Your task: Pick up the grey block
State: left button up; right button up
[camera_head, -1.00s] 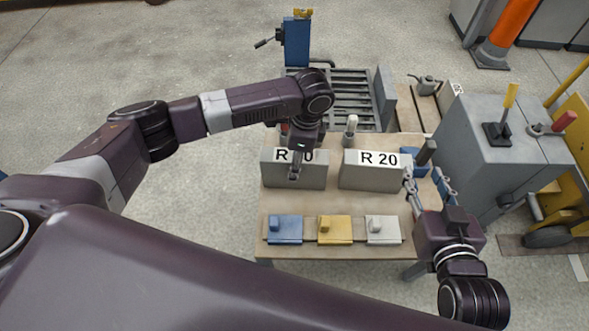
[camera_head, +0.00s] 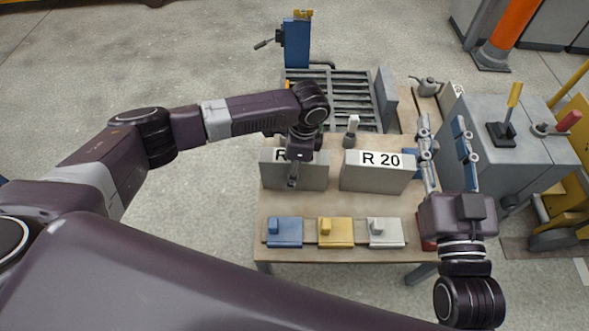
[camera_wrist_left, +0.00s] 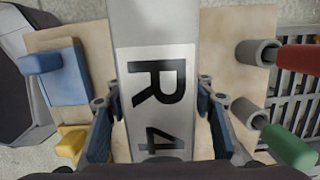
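Two large grey blocks stand on the table: one labelled R 20 (camera_head: 372,183) and one whose label reads R 40 in the left wrist view (camera_wrist_left: 155,30). In the head view, my left arm partly covers the R 40 block (camera_head: 312,181). My left gripper (camera_head: 292,180) is at that block. In the left wrist view its two fingers (camera_wrist_left: 161,120) are apart, one on each side of the block; firm contact is not clear. My right gripper (camera_head: 442,128) is open and empty, right of the R 20 block. A small pale grey stepped piece (camera_head: 385,232) lies at the table's front.
A blue piece (camera_head: 286,234) and a yellow piece (camera_head: 336,234) lie left of the pale one on the wooden table (camera_head: 330,205). An upright peg (camera_head: 352,128) stands behind the blocks. A grey cabinet with levers (camera_head: 510,160) stands close on the right.

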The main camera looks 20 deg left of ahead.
pick_arm(q)
grip_shut()
jog(key=shift+r, duration=0.1)
dwell(0.4)
